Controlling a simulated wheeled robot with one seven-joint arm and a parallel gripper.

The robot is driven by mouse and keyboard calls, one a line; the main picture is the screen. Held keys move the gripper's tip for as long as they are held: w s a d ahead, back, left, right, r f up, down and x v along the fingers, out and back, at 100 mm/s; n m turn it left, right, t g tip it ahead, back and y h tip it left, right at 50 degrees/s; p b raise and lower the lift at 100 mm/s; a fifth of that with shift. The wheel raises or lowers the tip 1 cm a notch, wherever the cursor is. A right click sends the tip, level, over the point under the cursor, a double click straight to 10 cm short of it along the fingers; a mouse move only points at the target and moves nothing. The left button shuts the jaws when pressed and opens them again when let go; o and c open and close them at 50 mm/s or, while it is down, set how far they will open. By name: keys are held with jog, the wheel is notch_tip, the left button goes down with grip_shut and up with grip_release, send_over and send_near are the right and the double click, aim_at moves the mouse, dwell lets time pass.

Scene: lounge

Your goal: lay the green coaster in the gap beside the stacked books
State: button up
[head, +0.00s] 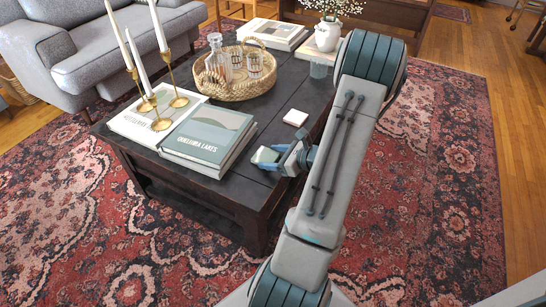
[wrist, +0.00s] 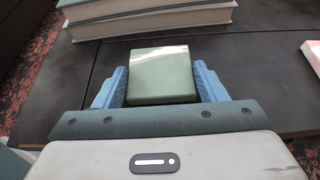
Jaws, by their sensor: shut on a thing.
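The green coaster (wrist: 161,74) is a pale green square with rounded edges, held between the two blue fingers of my gripper (wrist: 160,88) in the wrist view. In the head view my gripper (head: 275,156) is over the near right part of the dark table (head: 262,190), to the right of the stacked books (head: 208,140), and the coaster (head: 266,155) shows at its fingertips. The books also show at the top left of the wrist view (wrist: 150,18), beyond the coaster and apart from it. I cannot tell whether the coaster touches the table.
A white square coaster (head: 295,117) lies on the table behind my gripper. A woven tray (head: 240,90) holds a decanter and glasses. Brass candlesticks (head: 158,122) with white candles stand on another book at left. A flower vase (head: 327,35) and more books (head: 273,33) are farther back.

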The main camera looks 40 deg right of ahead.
jog(key=o, duration=1.1)
jog(key=shift+f, duration=0.1)
